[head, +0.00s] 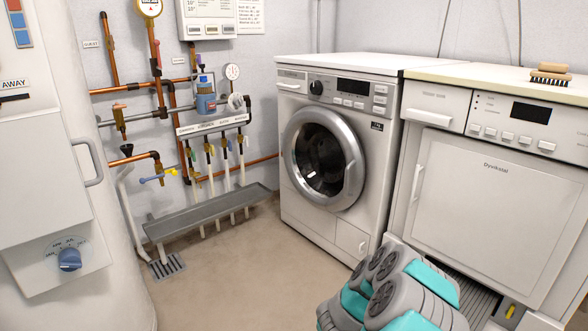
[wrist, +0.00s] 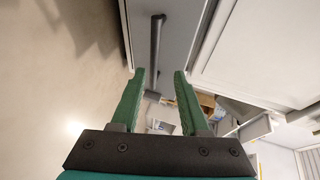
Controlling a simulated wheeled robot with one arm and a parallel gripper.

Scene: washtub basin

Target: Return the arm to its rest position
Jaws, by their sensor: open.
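My gripper (wrist: 158,75) shows in the wrist view with its two green fingers apart and nothing between them. Beyond the fingertips is a dark bar handle (wrist: 157,45) on a pale panel, apart from the fingers as far as I can tell. In the head view my grey and teal arm is folded low at the bottom right, in front of the dishwasher (head: 495,205). The gripper's fingers are not visible in the head view.
A washing machine (head: 362,215) with a shut round door stands at centre. A brush (head: 551,75) lies on the right counter. Pipes and a grey trough (head: 205,212) line the back wall. A white cylinder unit (head: 40,180) is at left. The floor (head: 235,285) at centre-left is clear.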

